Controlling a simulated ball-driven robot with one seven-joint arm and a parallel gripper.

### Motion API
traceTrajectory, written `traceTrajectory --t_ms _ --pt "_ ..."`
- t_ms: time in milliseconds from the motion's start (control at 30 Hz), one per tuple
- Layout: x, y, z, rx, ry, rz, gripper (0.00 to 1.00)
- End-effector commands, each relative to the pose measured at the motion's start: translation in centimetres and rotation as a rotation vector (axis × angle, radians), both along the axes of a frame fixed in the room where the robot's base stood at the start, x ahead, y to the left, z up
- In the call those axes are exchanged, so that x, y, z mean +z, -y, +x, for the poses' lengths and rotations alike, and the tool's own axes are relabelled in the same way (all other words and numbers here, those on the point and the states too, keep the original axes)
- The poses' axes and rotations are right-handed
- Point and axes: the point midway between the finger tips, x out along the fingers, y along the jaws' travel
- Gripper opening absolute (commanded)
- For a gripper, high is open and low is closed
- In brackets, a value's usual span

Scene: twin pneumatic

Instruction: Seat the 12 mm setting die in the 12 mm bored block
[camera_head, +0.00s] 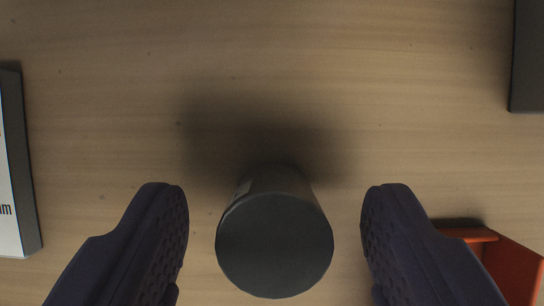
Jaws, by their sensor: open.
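A dark grey cylinder (274,246), which may be the setting die, stands upright on the wooden surface, seen from above. A small pale patch shows on its side, too small to read. My gripper (274,205) is open, with one dark finger on each side of the cylinder and a clear gap to both. No size marking on the cylinder is legible. A grey block with a white label (15,190) is cut off at the left edge. The label ends in "m"-like lettering, and no bore shows on the visible part.
An orange open-sided object (510,268) sits at the lower right, close to my right finger. A dark block (528,60) is cut off at the upper right edge. The wooden surface (270,50) is bare across the upper middle.

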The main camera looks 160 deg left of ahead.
Motion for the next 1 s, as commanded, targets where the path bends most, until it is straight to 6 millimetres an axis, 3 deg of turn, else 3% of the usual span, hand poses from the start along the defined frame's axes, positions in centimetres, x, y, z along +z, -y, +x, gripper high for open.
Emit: traceTrajectory --t_ms 167,433,767,1000 --pt "0.2 0.0 0.0 0.001 0.001 0.000 0.63" --pt "0.2 0.0 0.0 0.001 0.001 0.000 0.01" --pt "0.6 -0.1 0.0 0.002 0.002 0.001 0.00" --pt "4.1 -0.1 0.1 0.003 0.003 0.001 0.00"
